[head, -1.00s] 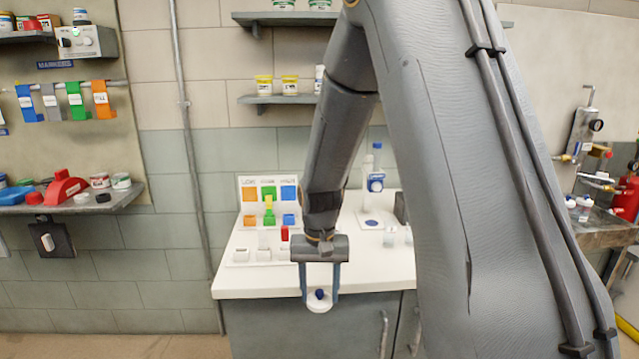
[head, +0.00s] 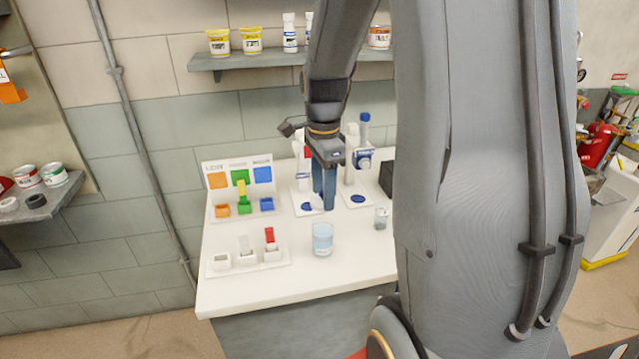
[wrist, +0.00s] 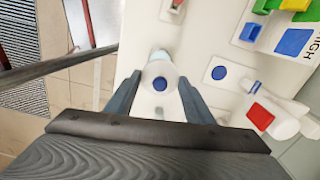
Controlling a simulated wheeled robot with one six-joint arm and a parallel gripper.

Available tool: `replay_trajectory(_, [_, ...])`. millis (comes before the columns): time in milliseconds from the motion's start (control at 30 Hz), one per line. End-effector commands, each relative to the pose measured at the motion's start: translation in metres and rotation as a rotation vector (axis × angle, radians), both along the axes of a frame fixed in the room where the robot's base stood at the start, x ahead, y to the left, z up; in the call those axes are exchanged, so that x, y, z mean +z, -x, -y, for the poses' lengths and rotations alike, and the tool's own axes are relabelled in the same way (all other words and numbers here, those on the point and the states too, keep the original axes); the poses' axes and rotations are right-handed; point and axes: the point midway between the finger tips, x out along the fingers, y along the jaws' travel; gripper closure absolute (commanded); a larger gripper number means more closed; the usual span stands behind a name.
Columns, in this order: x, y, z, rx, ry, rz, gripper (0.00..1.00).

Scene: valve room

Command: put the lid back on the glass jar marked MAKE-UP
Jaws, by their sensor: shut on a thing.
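My gripper (head: 324,206) is over the white counter, fingers pointing down. In the wrist view its fingers (wrist: 160,90) are shut on a round pale lid with a blue knob (wrist: 160,83). In the head view the lid is mostly hidden by the fingers. A clear glass jar with pale blue contents (head: 322,239) stands open on the counter, nearer the front than my gripper. Pale glass (wrist: 160,56) shows just past the lid in the wrist view. A smaller glass jar (head: 381,218) stands to the right. I cannot read a MAKE-UP mark on either.
A board with orange, green and blue squares (head: 240,178) stands at the counter's back left. A white tray with small holders (head: 248,266) lies at the front left. White bottles (head: 351,165) stand behind my gripper. A shelf with tubs (head: 225,62) hangs above.

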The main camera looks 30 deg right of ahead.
Motion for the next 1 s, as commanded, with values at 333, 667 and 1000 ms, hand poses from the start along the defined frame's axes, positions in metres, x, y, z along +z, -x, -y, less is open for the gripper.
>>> replay_trajectory(333, [-0.028, -0.001, 0.0, 0.003, 0.0, 0.001, 0.73])
replay_trajectory(667, [-0.054, 0.0, 0.0, 0.002, 0.0, 0.0, 0.73])
replay_trajectory(1000, [-0.06, 0.0, 0.0, 0.002, 0.0, 0.001, 0.73])
